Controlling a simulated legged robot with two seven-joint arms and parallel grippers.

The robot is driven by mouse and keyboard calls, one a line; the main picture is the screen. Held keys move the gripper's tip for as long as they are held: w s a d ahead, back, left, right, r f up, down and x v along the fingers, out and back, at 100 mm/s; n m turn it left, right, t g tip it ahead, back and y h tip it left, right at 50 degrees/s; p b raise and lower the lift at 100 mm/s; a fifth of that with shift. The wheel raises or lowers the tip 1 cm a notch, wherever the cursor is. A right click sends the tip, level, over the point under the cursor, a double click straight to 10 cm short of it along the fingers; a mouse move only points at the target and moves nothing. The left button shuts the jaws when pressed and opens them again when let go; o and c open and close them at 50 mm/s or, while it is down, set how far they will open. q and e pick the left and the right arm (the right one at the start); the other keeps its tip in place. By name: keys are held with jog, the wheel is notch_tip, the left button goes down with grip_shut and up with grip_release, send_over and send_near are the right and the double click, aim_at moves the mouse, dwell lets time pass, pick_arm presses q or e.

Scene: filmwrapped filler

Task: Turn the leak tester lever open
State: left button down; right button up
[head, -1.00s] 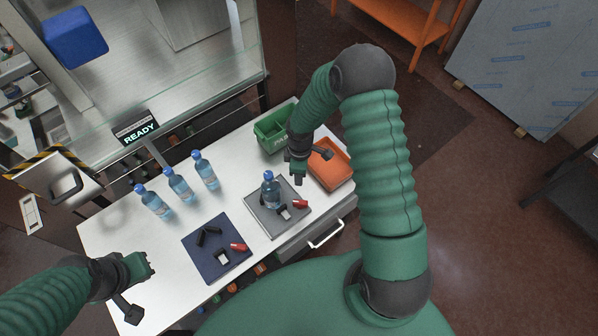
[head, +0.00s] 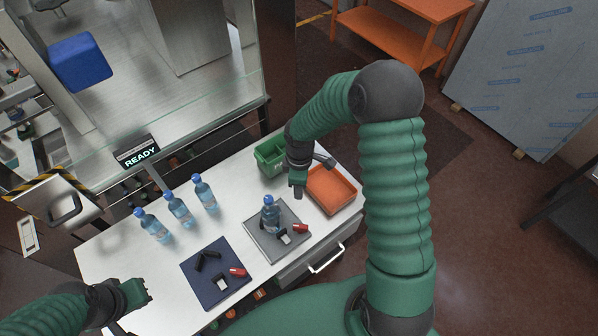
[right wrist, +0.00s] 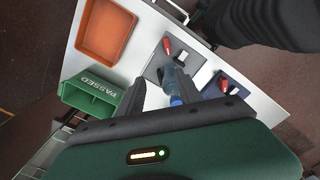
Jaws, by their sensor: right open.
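A grey plate (head: 262,243) on the white table carries an upright blue-capped water bottle (head: 270,214), a small black-and-white part (head: 285,237) and a red-handled piece (head: 300,228). I cannot tell for sure which part is the leak tester lever; the red piece also shows in the right wrist view (right wrist: 167,46). My right gripper (head: 298,190) is open and empty, above the table between the bottle and the orange tray. Its fingers (right wrist: 160,95) frame the bottle from a distance in the right wrist view. My left gripper (head: 146,290) hangs at the table's left front; its jaws are unclear.
A dark blue mat (head: 205,290) holds black parts, a white part and a red-handled piece (head: 237,271). Three bottles (head: 179,208) stand behind it. A green bin (head: 268,158) marked PASSED and an orange tray (head: 332,190) sit at the right. A READY sign (head: 138,154) stands behind.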

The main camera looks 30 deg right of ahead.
notch_tip(320, 180, up, 11)
jog(key=b, duration=0.2)
jog(key=shift+a+r, duration=0.2)
jog(key=shift+a, duration=0.1)
jog(key=shift+s+d, duration=0.1)
jog(key=shift+d, duration=0.05)
jog(key=s+a+f+m+b, duration=0.2)
jog(key=s+f+m+b, duration=0.1)
jog(key=f+b, duration=0.4)
jog(key=s+a+f+m+t+b, duration=0.1)
jog(key=s+a+f+m+b, duration=0.2)
jog(key=f+b, duration=0.4)
jog(key=s+a+f+m+t+b, duration=0.1)
jog(key=s+a+f+m+b, duration=0.2)
jog(key=f+b, duration=0.4)
notch_tip(320, 180, down, 4)
jog(key=shift+s+a+r+m, duration=0.2)
jog(key=shift+s+m, duration=0.3)
jog(key=shift+s, duration=0.5)
jog(key=shift+f, duration=0.1)
jog(key=shift+a, duration=0.1)
